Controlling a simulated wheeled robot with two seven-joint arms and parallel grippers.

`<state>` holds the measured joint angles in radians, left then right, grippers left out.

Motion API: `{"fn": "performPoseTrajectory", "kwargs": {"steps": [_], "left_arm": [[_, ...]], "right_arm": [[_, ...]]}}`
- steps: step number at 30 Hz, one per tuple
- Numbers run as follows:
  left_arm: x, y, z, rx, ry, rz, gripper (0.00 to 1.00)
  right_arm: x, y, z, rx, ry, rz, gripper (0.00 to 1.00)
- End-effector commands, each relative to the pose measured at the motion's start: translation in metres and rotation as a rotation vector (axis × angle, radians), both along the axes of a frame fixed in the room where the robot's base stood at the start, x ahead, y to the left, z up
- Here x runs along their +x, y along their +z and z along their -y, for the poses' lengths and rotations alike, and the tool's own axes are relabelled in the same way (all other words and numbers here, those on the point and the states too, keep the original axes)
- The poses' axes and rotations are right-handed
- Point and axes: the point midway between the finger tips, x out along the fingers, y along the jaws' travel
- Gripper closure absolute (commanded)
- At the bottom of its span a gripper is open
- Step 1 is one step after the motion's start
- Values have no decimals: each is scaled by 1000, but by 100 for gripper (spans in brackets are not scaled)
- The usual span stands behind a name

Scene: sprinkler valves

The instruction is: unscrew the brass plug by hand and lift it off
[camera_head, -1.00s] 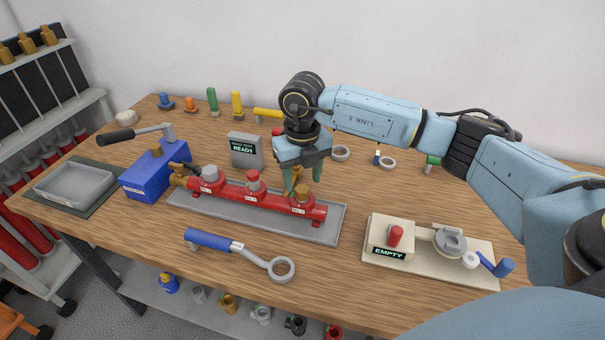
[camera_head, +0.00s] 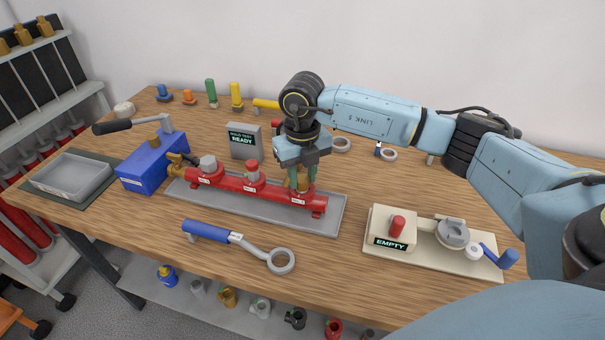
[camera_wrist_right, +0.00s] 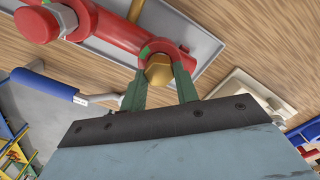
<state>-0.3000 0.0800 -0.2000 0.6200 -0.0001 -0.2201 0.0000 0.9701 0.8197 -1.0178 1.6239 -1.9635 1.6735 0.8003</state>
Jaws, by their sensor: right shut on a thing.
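A red manifold pipe (camera_head: 229,182) lies along a grey tray (camera_head: 205,200) on the wooden table. The brass plug (camera_wrist_right: 158,70) is at the manifold's right end, with its faceted head showing in the right wrist view. My right gripper (camera_head: 303,187) reaches down from above and is shut on the brass plug, one green finger on each side of its head. In the head view the fingers hide much of the plug. The plug's thread cannot be seen. My left gripper is not in view.
A blue-handled ring wrench (camera_head: 240,240) lies in front of the tray. A beige fixture marked EMPTY (camera_head: 378,250) stands at the right, and a blue pump box (camera_head: 148,172) at the left. A grey READY sign (camera_head: 245,142) stands behind the manifold.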

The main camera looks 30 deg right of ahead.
Motion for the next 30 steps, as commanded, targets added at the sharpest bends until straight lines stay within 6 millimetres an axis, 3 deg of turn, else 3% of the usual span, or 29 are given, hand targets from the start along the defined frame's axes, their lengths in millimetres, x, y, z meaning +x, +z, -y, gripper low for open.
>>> {"fn": "performPoseTrajectory", "kwargs": {"steps": [10,30], "left_arm": [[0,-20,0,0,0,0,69],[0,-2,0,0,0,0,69]], "right_arm": [[1,-2,1,-1,487,3,100],[0,22,1,0,484,2,100]]}}
